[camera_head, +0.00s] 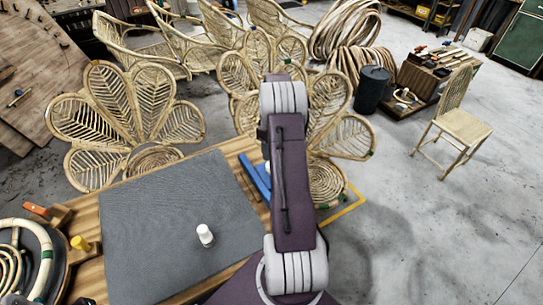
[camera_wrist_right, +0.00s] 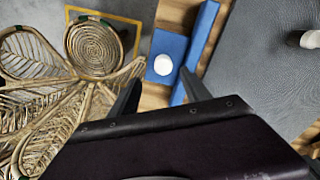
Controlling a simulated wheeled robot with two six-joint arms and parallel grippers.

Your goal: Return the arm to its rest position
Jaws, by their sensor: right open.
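My right arm (camera_head: 292,185) rises from the bottom middle of the head view, over the table's right edge. Its gripper is hidden behind the arm there. In the right wrist view my right gripper (camera_wrist_right: 160,73) has its two dark fingers apart, with nothing between them. Beyond the fingertips are a blue block with a white disc (camera_wrist_right: 164,64) and a long blue bar (camera_wrist_right: 203,35). My left gripper is not in view.
A grey mat (camera_head: 150,215) with a white bottle (camera_head: 205,235) covers much of the wooden table. Coiled rattan and a yellow piece (camera_head: 80,243) are at left. Flower-backed rattan chairs (camera_head: 112,115) stand behind the table. Floor at right is clear up to a chair (camera_head: 455,120).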

